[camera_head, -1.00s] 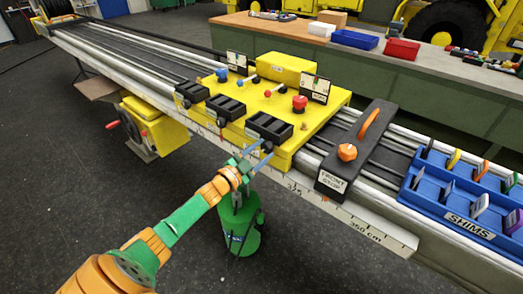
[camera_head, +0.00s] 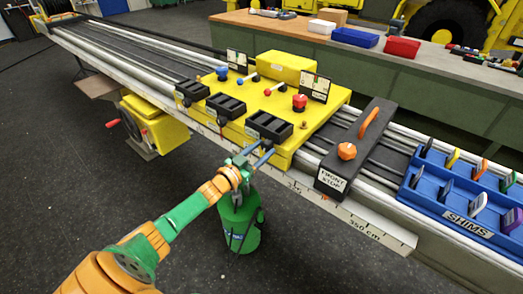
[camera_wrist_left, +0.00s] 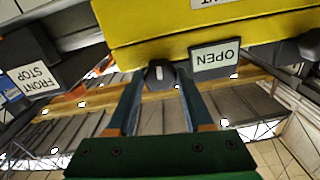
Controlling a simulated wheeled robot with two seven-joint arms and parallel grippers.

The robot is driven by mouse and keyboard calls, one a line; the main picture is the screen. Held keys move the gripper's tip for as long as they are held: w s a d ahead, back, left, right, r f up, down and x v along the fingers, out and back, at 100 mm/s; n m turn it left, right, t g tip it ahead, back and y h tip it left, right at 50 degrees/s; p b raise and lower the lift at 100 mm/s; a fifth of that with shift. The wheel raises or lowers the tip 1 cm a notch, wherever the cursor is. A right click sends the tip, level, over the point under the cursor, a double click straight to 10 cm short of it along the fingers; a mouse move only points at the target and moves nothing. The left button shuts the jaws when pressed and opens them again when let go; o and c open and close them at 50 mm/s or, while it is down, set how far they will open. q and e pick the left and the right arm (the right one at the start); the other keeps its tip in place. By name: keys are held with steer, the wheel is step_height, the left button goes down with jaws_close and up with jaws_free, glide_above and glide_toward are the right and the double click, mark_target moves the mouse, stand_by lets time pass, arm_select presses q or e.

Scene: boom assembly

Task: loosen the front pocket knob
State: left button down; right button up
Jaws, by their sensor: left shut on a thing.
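The front pocket knob (camera_wrist_left: 160,73) is a small dark knob with a grey mark, under the edge of the yellow carriage in the left wrist view. My left gripper (camera_wrist_left: 160,90) is shut on it, with one blue finger on each side. In the head view my left gripper (camera_head: 263,156) is at the near side of the yellow carriage (camera_head: 308,139), below the nearest black pocket (camera_head: 268,125). The knob is hidden there. My right gripper is in neither view.
A blue shims tray (camera_head: 425,203) is farther right. The ruler strip (camera_head: 360,224) runs along the near rail. The floor at lower left is clear.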

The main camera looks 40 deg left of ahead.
arm_select(q)
steer(key=shift+r, duration=0.1)
steer(key=shift+c, duration=1.4)
jaws_free()
steer(key=s+p, duration=0.1)
steer(key=s, duration=0.6)
steer(key=shift+a, duration=0.3)
